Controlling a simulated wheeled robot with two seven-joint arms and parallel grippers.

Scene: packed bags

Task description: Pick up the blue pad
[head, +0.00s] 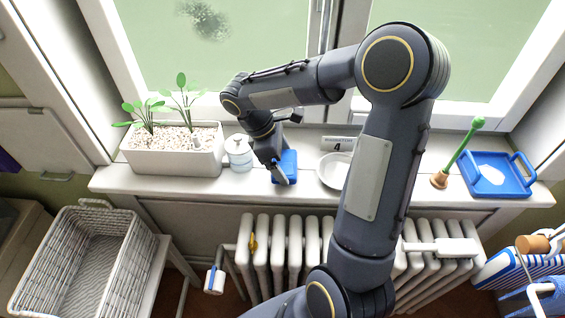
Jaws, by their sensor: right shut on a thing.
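The blue pad (291,160) is a small blue block on the white windowsill, left of the picture's middle. My right gripper (280,176) reaches down to it from above and is shut on it. The gripper hides part of the pad's left side, and I cannot tell whether the pad is clear of the sill. My left gripper is not in view.
A white planter (172,160) and a white jar (239,154) stand left of the pad. A white bowl (331,172) is close on its right, partly behind my arm. A radiator (287,250) lies below.

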